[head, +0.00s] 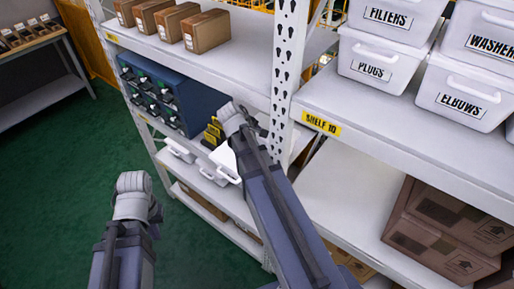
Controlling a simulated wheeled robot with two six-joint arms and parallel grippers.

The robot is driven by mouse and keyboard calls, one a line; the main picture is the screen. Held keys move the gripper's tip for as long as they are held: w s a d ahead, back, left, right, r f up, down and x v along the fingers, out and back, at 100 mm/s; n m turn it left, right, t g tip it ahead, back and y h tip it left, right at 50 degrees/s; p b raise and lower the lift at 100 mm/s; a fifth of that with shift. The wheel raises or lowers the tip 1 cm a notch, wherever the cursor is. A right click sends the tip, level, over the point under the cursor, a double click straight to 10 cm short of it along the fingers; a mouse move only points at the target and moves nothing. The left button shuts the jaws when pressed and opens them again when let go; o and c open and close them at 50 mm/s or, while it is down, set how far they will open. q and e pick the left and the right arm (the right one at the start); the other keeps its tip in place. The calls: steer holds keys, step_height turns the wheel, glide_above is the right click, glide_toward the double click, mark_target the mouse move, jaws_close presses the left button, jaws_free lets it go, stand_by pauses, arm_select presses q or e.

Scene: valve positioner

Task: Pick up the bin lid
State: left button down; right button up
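I cannot make out a bin lid for certain. A white piece (226,160) shows beside my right arm at a lower shelf, partly covered by that arm; I cannot tell whether it is a lid or part of a bin. My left gripper (133,190) is at lower left over the green floor, apart from the shelves. Its fingers do not show clearly. My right arm reaches up to the shelf post, and its pale end (234,119) is in front of the shelving. Its fingers are not distinguishable.
Labelled white bins stand at upper right, among them PLUGS (375,70) and ELBOWS (466,95). Brown cartons (440,235) sit on a lower shelf. A blue drawer cabinet (195,100) stands left of the perforated post (287,60). The green floor (60,170) at left is clear.

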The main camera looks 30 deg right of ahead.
steer(key=shift+r, duration=0.1)
jaws_close()
stand_by(0.6)
